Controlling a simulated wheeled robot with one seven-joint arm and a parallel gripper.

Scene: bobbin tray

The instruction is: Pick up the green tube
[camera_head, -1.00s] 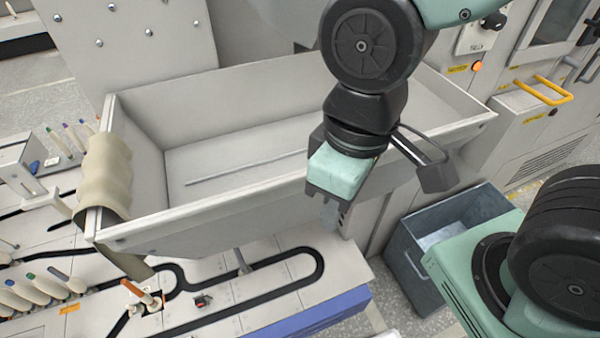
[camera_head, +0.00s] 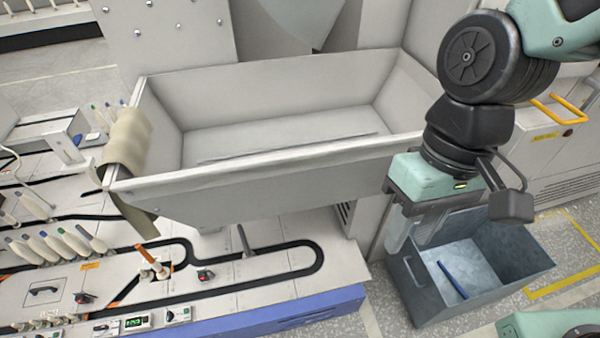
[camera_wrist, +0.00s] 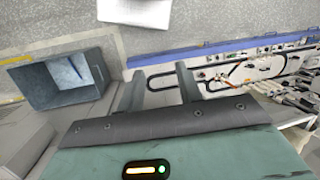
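I cannot make out a separate green tube. Small coloured tips, some greenish, top the cream bobbins (camera_head: 45,248) in a row at the left of the head view; they are too small to tell apart surely. My gripper (camera_head: 414,240) is at the right of the head view, in front of the tray's right end and by the grey bin (camera_head: 425,295). It points down, and its two fingers are apart with nothing between them. The fingers also show open and empty in the wrist view (camera_wrist: 160,85).
A large pale tray (camera_head: 260,185) holds a thin grey rod (camera_head: 290,147); a beige cloth (camera_head: 127,145) hangs over its left edge. A blue tube (camera_head: 452,280) lies in the bin. An orange tube (camera_head: 147,255) and a dark grey tube (camera_head: 243,240) stand on the machine deck.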

